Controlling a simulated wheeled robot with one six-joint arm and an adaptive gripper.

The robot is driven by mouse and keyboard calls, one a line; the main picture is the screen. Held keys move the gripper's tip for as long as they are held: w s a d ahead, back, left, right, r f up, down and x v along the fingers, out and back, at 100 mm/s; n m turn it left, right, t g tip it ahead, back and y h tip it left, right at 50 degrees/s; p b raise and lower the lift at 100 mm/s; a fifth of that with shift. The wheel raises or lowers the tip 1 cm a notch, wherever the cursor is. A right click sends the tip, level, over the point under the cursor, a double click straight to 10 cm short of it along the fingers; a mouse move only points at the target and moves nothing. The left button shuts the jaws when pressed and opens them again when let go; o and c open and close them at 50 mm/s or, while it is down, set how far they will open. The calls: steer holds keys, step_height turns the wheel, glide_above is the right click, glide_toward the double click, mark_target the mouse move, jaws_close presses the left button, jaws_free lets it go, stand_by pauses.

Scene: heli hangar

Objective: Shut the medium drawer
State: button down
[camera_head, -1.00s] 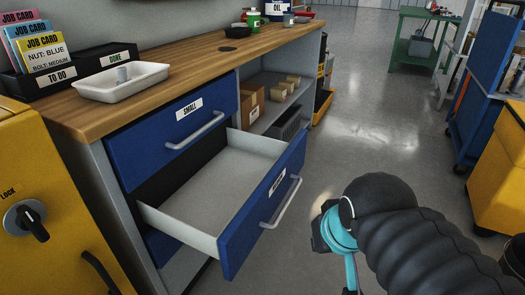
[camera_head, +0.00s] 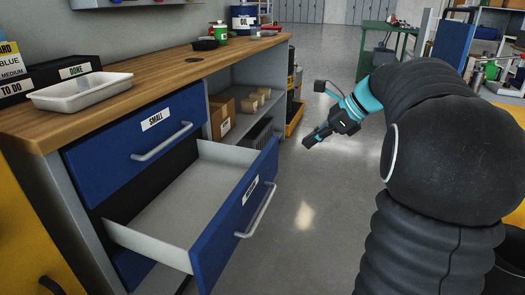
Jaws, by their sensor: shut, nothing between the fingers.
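The medium drawer (camera_head: 236,220) is pulled well out of the workbench, its blue front facing right and its grey inside empty. A metal bar handle (camera_head: 257,210) runs along its front, with a partly readable label above it. The small drawer (camera_head: 138,138) above it is closed. My gripper (camera_head: 308,142) is shut and empty. It hangs over the open floor, to the right of the drawer front and farther back in the picture, apart from the drawer and handle.
The wooden worktop (camera_head: 140,80) carries a white tray (camera_head: 80,92) and black card boxes. Open shelves hold cardboard boxes (camera_head: 222,116). A yellow cabinet (camera_head: 25,245) stands at front left. The grey floor right of the drawer is clear; a green table (camera_head: 385,40) stands farther back.

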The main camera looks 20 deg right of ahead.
mark_target(266, 158)
steer(key=shift+m, duration=0.7)
steer(key=x, duration=0.3)
steer(key=w+b+x, duration=0.1)
steer(key=x, duration=0.3)
steer(key=w+r+b+x, duration=0.1)
steer(key=x, duration=0.3)
steer(key=shift+w+f, duration=0.1)
steer(key=shift+w, duration=0.15)
steer(key=shift+w+a, duration=0.4)
steer(key=shift+a, duration=0.1)
steer(key=shift+a, duration=0.1)
